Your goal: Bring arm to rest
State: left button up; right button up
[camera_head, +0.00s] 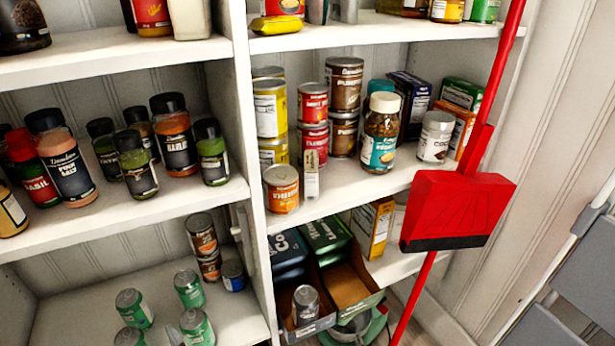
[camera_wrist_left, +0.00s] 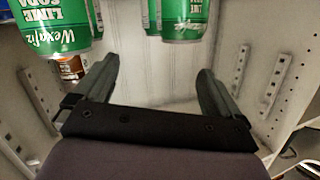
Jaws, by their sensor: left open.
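My left gripper (camera_wrist_left: 157,78) shows in the left wrist view with its two dark fingers spread apart. Nothing is between them; a pale panelled surface lies behind. Green lime soda cans appear along the top of that view: one large can (camera_wrist_left: 55,22) at the upper left and another (camera_wrist_left: 185,20) at the top centre, both apart from the fingers. In the head view, green cans (camera_head: 134,308) (camera_head: 189,289) stand on the lower left shelf (camera_head: 75,300). I cannot make out the left gripper clearly there. My right gripper is in neither view.
Spice jars (camera_head: 172,135) crowd the middle left shelf; cans and a coffee jar (camera_head: 381,133) fill the right one. A red dustpan (camera_head: 458,210) with a long handle hangs before the right shelves. Open boxes (camera_head: 347,285) sit low. A folded grey step ladder (camera_head: 580,262) stands far right.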

pick_arm(q)
jog(key=a+r+m+t+y, duration=0.1)
jog(key=a+r+m+y, duration=0.15)
jog(key=a, duration=0.75)
jog(key=d+r+m+t+h, duration=0.2)
jog(key=d+m+t+h, duration=0.15)
jog(key=d+h, duration=0.45)
jog(key=d+r+m+t+h, duration=0.2)
jog(key=d+r+m+h, duration=0.15)
jog(key=d+h, duration=0.45)
jog(key=s+d+f+m+g+h, duration=0.3)
jog(key=s+d+f+m+g, duration=0.15)
jog(key=s+g, duration=0.2)
jog(key=s+a+f+g+y, duration=0.2)
jog(key=s+a+f+y, duration=0.2)
jog(key=s+a, duration=0.15)
jog(key=w+d+n, duration=0.1)
jog(key=d+n, duration=0.5)
jog(key=d, duration=0.2)
notch_tip(320, 180, up, 11)
jog(key=a+t+p, duration=0.1)
jog(key=p, duration=1.2)
jog(key=shift+s, duration=0.4)
